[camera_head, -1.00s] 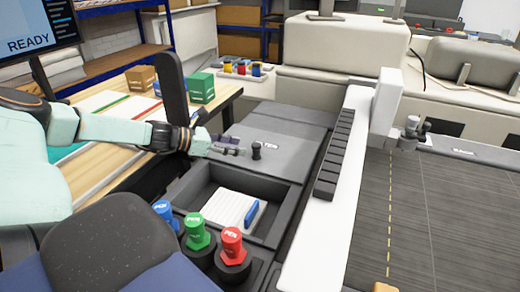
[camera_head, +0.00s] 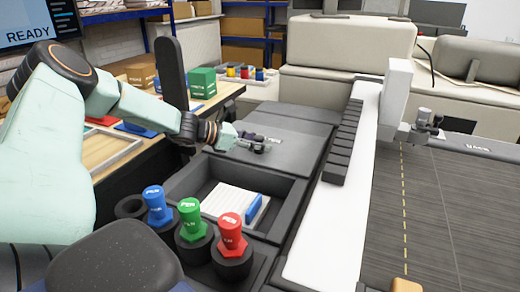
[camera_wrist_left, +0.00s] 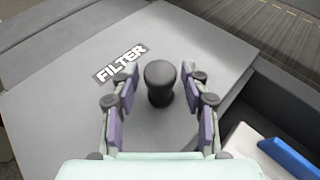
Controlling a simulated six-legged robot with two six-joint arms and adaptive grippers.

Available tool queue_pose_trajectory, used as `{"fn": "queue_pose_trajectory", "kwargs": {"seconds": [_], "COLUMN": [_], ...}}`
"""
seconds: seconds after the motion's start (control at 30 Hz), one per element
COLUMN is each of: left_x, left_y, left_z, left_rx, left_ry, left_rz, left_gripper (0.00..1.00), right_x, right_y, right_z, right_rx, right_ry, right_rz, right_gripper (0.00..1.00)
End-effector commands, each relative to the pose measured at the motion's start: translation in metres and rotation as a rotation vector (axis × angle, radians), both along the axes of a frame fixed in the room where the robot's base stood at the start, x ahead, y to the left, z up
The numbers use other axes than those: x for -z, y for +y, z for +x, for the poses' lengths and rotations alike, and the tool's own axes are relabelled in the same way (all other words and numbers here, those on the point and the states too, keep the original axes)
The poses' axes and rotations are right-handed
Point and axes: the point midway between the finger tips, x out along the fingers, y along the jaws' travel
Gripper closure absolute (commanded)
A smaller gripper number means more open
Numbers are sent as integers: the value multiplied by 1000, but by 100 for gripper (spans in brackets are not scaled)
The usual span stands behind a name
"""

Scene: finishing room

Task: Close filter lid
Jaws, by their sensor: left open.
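The filter lid (camera_wrist_left: 75,115) is a flat grey panel with a white "FILTER" label (camera_wrist_left: 120,65) and a black knob (camera_wrist_left: 159,82). In the head view the lid (camera_head: 295,150) lies behind an open tray compartment. My left gripper (camera_wrist_left: 155,88) is open, with its two fingers on either side of the knob. I cannot tell whether the fingers touch it. In the head view my left gripper (camera_head: 262,145) is over the lid and mostly hides the knob. My right gripper is not in view.
The open compartment (camera_head: 185,185) in front of the lid holds a white filter and a blue block (camera_head: 254,208). Blue, green and red pens (camera_head: 231,235) stand in black holders nearer. A white rail (camera_head: 335,215) with black blocks runs along the right, beside a dark cutting bed.

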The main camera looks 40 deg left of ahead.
Motion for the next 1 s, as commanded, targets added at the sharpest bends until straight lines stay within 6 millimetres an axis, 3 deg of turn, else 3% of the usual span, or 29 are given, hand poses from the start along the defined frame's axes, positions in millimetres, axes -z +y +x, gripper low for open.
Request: {"fn": "queue_pose_trajectory", "kwargs": {"seconds": [0.43, 1.0], "left_x": [1, 1], "left_y": [-3, -1], "left_z": [5, 5], "left_rx": [-1, -3], "left_ry": [-2, -4], "left_rz": [-1, -2], "left_gripper": [54, 100], "right_x": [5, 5], "right_y": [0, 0], "right_z": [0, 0], "right_rx": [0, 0], "right_ry": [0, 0], "right_rz": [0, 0], "right_gripper": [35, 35]}}
